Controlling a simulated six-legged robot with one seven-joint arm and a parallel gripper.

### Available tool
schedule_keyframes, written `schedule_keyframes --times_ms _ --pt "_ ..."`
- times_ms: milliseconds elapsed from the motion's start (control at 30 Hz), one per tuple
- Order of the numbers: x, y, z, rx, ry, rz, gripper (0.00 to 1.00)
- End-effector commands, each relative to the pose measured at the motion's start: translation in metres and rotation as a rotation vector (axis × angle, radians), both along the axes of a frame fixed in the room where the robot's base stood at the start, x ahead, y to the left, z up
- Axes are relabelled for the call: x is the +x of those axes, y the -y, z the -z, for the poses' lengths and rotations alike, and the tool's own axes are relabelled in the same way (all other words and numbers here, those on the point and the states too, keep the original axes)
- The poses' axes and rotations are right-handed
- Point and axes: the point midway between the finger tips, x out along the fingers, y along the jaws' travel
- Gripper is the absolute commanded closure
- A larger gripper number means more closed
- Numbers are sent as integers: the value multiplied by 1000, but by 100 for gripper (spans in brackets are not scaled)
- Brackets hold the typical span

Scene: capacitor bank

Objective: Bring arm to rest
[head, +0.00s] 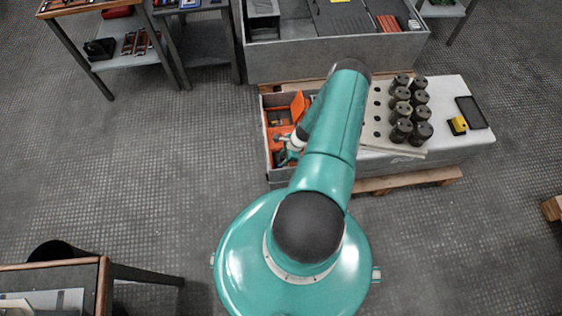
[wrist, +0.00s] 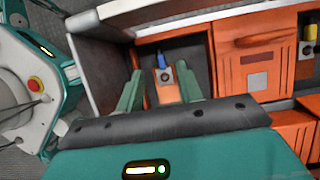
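My teal arm reaches forward in the head view, and my gripper (head: 291,146) is low over the open grey crate with orange parts, partly hidden by the arm. In the wrist view my gripper's two teal fingers (wrist: 160,88) are spread apart. An orange block with a grey round fitting and a blue tip (wrist: 163,84) shows between and beyond the fingers. A dark gap separates it from the left finger; contact on the right cannot be told.
The grey crate (head: 265,139) has high walls close around the gripper. Several dark cylinders (head: 402,113) stand on a pale board to the right, beside a yellow device (head: 458,125). A larger grey case (head: 337,56) stands behind. Open floor (head: 130,170) lies left.

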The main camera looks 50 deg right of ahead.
Motion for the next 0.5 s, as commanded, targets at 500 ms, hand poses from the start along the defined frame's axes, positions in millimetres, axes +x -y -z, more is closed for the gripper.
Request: schedule_keyframes --times_ms 500 --pt "-20 24 -75 0 0 0 64"
